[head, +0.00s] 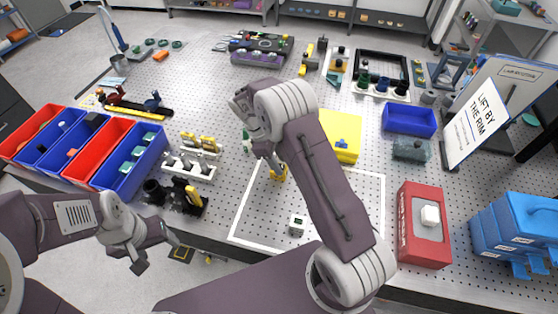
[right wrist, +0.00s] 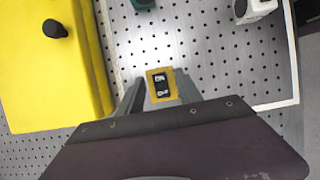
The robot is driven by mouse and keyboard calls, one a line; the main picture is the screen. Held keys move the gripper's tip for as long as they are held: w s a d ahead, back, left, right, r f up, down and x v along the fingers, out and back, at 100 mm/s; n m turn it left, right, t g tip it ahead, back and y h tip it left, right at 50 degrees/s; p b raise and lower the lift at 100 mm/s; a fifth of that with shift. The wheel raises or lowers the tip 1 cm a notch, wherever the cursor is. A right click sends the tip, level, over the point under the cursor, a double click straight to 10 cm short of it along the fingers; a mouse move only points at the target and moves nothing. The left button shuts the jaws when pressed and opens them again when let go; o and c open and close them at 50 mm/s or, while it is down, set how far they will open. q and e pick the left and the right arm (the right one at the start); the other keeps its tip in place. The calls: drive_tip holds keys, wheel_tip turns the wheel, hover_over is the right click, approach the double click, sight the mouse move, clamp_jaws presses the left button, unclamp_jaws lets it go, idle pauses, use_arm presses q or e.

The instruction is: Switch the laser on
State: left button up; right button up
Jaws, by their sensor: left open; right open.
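A small yellow plate with a black rocker switch (right wrist: 161,86) lies on the perforated table and shows between my right gripper's fingers in the right wrist view. In the head view a yellow piece (head: 279,174) just below the right gripper appears to be the same plate. My right gripper (right wrist: 160,94) is open, with a finger on each side of the switch; contact cannot be told. In the head view the right gripper (head: 264,148) is partly hidden by my own arm. My left gripper (head: 156,254) is open and empty, low at the left, off the table's front edge.
A yellow block (head: 341,136) with a black knob (right wrist: 55,28) stands beside the switch. A small white device (head: 297,224) is inside the white outline. A red box (head: 424,243) and blue case (head: 520,232) stand right; red and blue bins (head: 110,150) stand left.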

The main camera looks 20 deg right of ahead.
drive_tip(key=shift+s+d, duration=0.1)
drive_tip(key=shift+c, duration=1)
clamp_jaws()
drive_tip(key=shift+d+r+t+y, duration=0.1)
drive_tip(key=shift+t+y, duration=0.3)
drive_tip(key=shift+y, duration=0.1)
drive_tip(key=shift+s+d+f+t+y+p, duration=0.1)
drive_tip(key=shift+d+t+y+p, duration=0.1)
drive_tip(key=shift+t+y, duration=0.25)
drive_tip(key=shift+s+d+f+t+y+p, duration=0.1)
drive_tip(key=shift+t+y+p, duration=0.15)
drive_tip(key=shift+y, duration=0.3)
drive_tip(key=shift+a, duration=0.1)
drive_tip(key=shift+o, duration=1)
unclamp_jaws()
